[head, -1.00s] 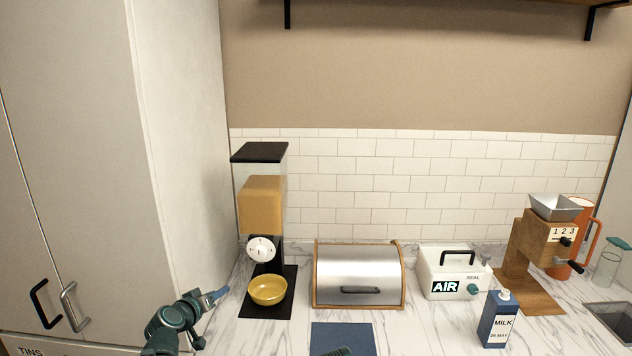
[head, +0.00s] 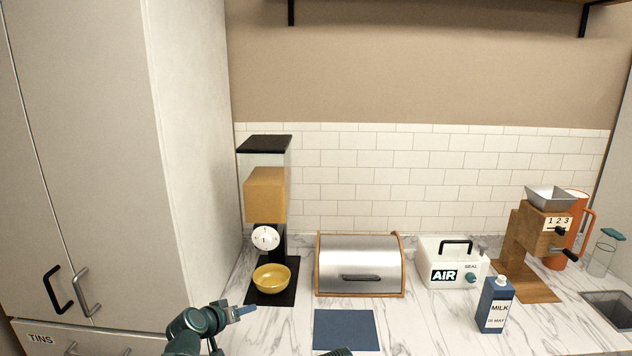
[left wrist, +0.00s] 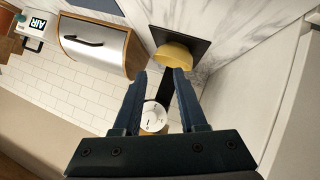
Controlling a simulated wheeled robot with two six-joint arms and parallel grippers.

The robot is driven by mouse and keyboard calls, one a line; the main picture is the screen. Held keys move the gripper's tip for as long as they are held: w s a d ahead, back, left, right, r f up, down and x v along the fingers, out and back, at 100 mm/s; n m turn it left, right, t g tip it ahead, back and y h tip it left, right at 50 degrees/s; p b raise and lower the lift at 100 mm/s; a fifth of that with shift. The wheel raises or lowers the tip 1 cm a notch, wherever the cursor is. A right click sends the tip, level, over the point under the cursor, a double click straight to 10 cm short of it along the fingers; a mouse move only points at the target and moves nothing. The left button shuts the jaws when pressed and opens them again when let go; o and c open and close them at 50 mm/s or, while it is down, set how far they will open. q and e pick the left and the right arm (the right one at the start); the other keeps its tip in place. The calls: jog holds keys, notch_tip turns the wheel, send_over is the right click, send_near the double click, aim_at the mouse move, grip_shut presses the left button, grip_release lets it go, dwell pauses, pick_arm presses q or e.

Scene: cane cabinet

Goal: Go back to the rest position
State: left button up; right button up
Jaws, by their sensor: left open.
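My left gripper (head: 240,312) is at the lower left of the head view, over the marble counter's front, in front of the cereal dispenser (head: 265,195). In the left wrist view its two fingers (left wrist: 160,90) are apart with nothing between them that they hold. A yellow bowl (head: 272,278) stands under the dispenser on its black base, apart from the gripper. It also shows in the left wrist view (left wrist: 173,56). At the bottom edge of the head view a small dark teal piece (head: 338,352) shows, likely part of my right arm; its fingers are hidden.
A tall cabinet (head: 80,150) bounds the left side. A bread box (head: 360,266), a white AIR sealer box (head: 450,262), a milk carton (head: 494,305) and a wooden grinder (head: 545,240) stand to the right. A blue mat (head: 345,330) lies bare at the front.

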pick_arm(q)
jog(key=s+d+f+m+g+b, duration=0.45)
jog(key=s+d+f+g, duration=0.25)
jog(key=s+d+f, duration=0.6)
jog(key=s+f+g+y+b, duration=0.1)
jog(key=s+f+g+y, duration=0.1)
jog(key=s, duration=0.5)
jog(key=s+f+g+y+b, duration=0.2)
jog(key=s+f+y, duration=0.1)
jog(key=s, duration=0.4)
jog(key=shift+d+f+m+y, duration=0.35)
jog(key=shift+d+f+y, duration=0.05)
jog(key=shift+f, duration=0.05)
